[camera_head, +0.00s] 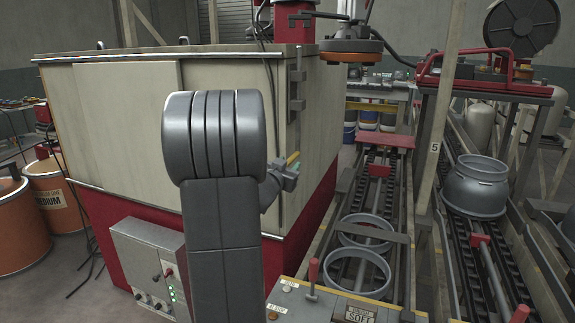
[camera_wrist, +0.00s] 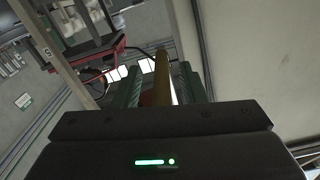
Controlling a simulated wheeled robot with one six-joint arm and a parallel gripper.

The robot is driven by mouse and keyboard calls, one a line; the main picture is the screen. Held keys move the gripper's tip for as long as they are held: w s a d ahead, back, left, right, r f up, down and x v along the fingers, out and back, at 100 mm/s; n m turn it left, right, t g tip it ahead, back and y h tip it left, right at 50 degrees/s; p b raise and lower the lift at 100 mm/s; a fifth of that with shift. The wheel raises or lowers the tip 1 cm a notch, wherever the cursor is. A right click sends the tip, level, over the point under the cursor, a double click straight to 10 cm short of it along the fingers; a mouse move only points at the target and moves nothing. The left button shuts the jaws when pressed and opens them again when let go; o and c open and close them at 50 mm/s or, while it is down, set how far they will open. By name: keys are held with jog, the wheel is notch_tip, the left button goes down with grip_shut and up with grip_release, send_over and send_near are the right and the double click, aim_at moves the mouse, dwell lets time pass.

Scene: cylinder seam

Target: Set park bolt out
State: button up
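My gripper (camera_head: 290,165) is beside the right face of the large beige cabinet in the head view, partly hidden behind my own arm. In the wrist view its two green fingers (camera_wrist: 160,82) stand apart. A yellow-brown rod (camera_wrist: 161,76) shows between them, with light gaps on both sides. I cannot tell whether that rod is the park bolt. In the head view a yellow strip (camera_head: 293,157) shows at the fingers. No part is clearly recognizable as the park bolt. A red-handled lever (camera_head: 313,273) stands upright on the control bench (camera_head: 335,300), at the bottom, near small labelled plates.
The beige cabinet (camera_head: 125,105) with its red base is at left and centre. A grey control box (camera_head: 145,265) is at its foot. Orange drums (camera_head: 57,200) stand at left. Metal rings (camera_head: 358,270) and a grey vessel (camera_head: 477,187) sit on rails at right. A wooden post (camera_head: 437,130) rises between the rails.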

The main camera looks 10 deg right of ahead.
jog(key=shift+s+a+r, duration=0.1)
jog(key=v, duration=1.3)
jog(key=shift+s+a+b, duration=0.2)
jog(key=shift+s+b, duration=0.05)
jog(key=shift+b, duration=0.05)
jog(key=x, duration=1.4)
jog(key=shift+d+r+p, duration=0.1)
jog(key=shift+p, duration=0.3)
jog(key=shift+s+r, duration=0.1)
jog(key=shift+r, duration=0.3)
